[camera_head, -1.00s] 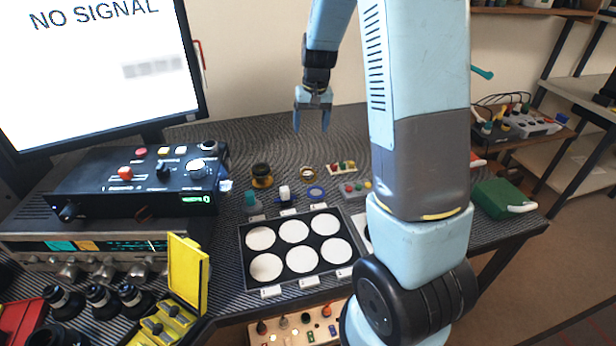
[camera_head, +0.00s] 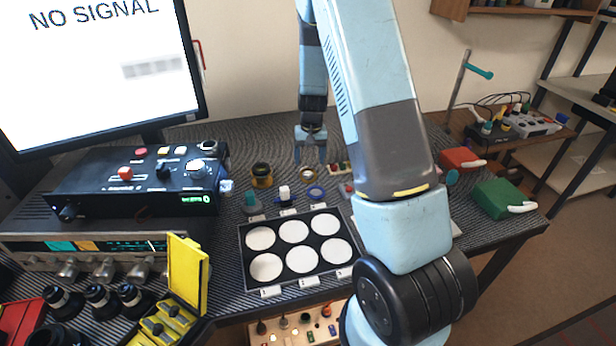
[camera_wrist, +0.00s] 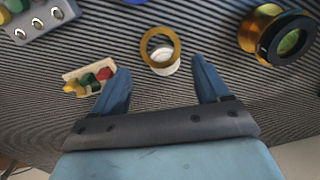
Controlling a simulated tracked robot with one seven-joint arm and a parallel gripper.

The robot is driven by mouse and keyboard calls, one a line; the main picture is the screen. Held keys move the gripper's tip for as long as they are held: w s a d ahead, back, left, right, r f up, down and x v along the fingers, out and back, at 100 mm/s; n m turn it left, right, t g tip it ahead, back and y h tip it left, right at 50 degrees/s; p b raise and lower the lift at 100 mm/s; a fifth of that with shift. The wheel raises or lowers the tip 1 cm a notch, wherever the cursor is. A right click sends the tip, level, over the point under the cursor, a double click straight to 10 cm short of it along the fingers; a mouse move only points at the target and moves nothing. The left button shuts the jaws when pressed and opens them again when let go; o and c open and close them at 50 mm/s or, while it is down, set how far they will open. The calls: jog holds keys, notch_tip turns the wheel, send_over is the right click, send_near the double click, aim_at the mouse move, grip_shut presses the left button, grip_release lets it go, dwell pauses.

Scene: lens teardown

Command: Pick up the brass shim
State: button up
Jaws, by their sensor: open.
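The brass shim, a thin gold ring (camera_wrist: 144,47), is in the wrist view just beyond and between my fingertips. A small white round piece (camera_wrist: 163,56) shows through its lower part; I cannot tell whether they touch. In the head view the ring (camera_head: 303,174) is small, behind the white-disc tray. My gripper (camera_head: 310,161) is above and slightly behind it, pointing down. In the wrist view my gripper (camera_wrist: 160,67) is open, with blue fingers apart and nothing between them.
A wooden block with coloured pegs (camera_wrist: 88,79) lies near the left finger. An amber-and-black lens part (camera_wrist: 272,32) is at the right, and a grey box with knobs (camera_wrist: 42,22) at upper left. The black tray (camera_head: 244,231) holds several white discs. Bare striped mat surrounds the ring.

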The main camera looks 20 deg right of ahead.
aim_at(308, 175)
jog(key=shift+a+f, duration=0.15)
jog(key=shift+f, duration=1.45)
jog(key=shift+a+f, duration=0.1)
jog(key=shift+f, duration=1.45)
jog(key=c, duration=0.8)
